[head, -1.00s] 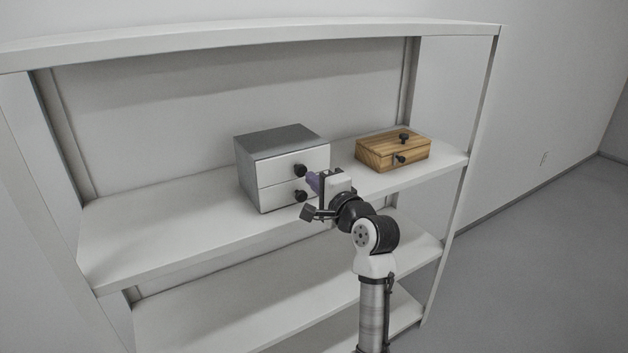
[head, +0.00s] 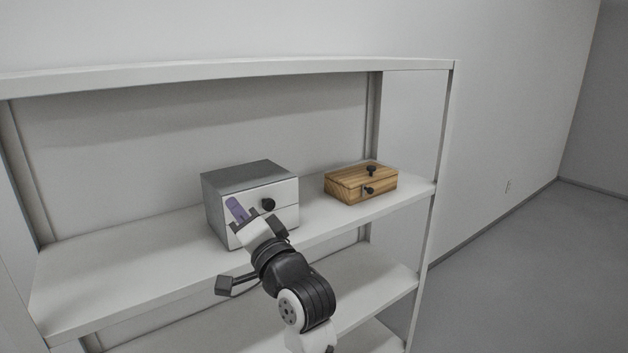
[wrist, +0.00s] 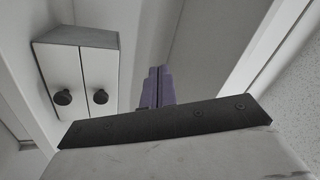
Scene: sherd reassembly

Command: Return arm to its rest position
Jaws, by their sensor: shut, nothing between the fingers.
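My gripper (head: 237,209) is in front of the grey drawer box in the head view, its purple fingers together and nothing between them. In the wrist view the closed fingers (wrist: 157,87) point away from the camera, apart from the box. The rest of my arm reaches up from the bottom of the head view.
The grey two-drawer box (head: 247,174) stands on the white shelf (head: 120,262); it also shows in the wrist view (wrist: 75,75), both drawers looking shut. A wooden box (head: 350,188) with dark knobs stands to its right. Open floor (head: 520,270) lies right of the shelf.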

